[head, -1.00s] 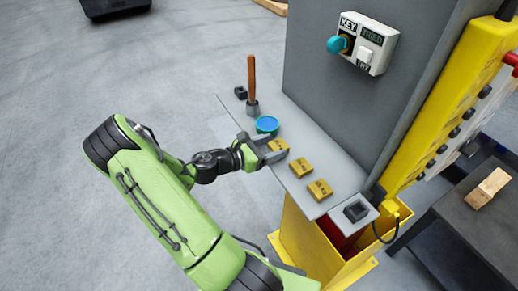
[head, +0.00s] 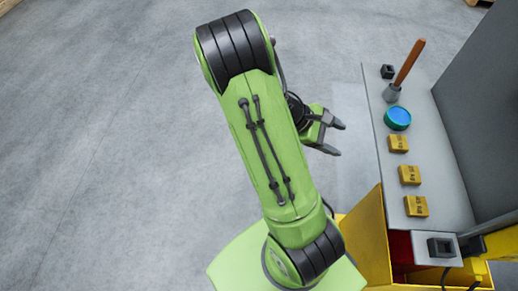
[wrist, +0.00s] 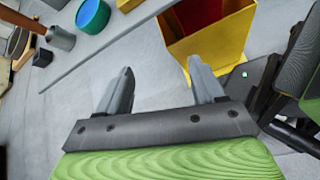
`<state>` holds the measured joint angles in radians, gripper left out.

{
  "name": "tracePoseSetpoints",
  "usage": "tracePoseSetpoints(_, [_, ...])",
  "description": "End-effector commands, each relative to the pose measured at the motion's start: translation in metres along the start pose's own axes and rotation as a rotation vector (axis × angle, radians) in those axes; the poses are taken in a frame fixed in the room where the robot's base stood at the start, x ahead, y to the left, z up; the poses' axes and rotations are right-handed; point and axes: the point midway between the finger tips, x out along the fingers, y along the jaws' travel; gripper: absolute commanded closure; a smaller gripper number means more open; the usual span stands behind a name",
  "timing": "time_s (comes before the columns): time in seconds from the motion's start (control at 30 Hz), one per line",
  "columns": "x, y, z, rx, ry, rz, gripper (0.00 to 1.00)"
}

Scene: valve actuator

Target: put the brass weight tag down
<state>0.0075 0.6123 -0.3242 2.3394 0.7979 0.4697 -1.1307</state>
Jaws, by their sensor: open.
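Several brass weight tags lie in a row on the grey shelf (head: 441,170). The far brass tag (head: 398,144) is nearest the blue round dish. The middle brass tag (head: 409,175) and the near brass tag (head: 416,206) lie in front of it. My gripper (head: 341,139) is open and empty, left of the shelf and apart from it. In the wrist view its two fingers (wrist: 160,88) are spread with nothing between them. I cannot read the tags' markings.
A blue dish (head: 397,118), a wooden-handled tool (head: 410,62) and a black block (head: 387,71) stand farther back on the shelf. A black socket (head: 441,247) is at the near end. A yellow bin (wrist: 215,40) is below. Open floor lies left.

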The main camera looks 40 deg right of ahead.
Motion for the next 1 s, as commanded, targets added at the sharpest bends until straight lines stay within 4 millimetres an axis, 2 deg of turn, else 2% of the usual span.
tracePoseSetpoints(0.03, [-0.020, -0.006, -0.005, 0.099, 0.130, -0.028, 0.32])
tracePoseSetpoints(0.13, [-0.065, -0.021, -0.015, 0.277, 0.379, -0.106, 0.32])
tracePoseSetpoints(0.23, [-0.117, -0.040, -0.013, 0.424, 0.619, -0.197, 0.32])
tracePoseSetpoints(0.4, [-0.200, -0.085, 0.018, 0.578, 0.979, -0.345, 0.32])
tracePoseSetpoints(0.5, [-0.230, -0.115, 0.042, 0.620, 1.128, -0.408, 0.32])
tracePoseSetpoints(0.63, [-0.246, -0.141, 0.061, 0.640, 1.226, -0.447, 0.32])
tracePoseSetpoints(0.7, [-0.249, -0.146, 0.064, 0.644, 1.243, -0.456, 0.21])
tracePoseSetpoints(0.73, [-0.249, -0.147, 0.065, 0.645, 1.244, -0.458, 0.17])
tracePoseSetpoints(1.0, [-0.249, -0.145, 0.065, 0.646, 1.238, -0.458, 0.17])
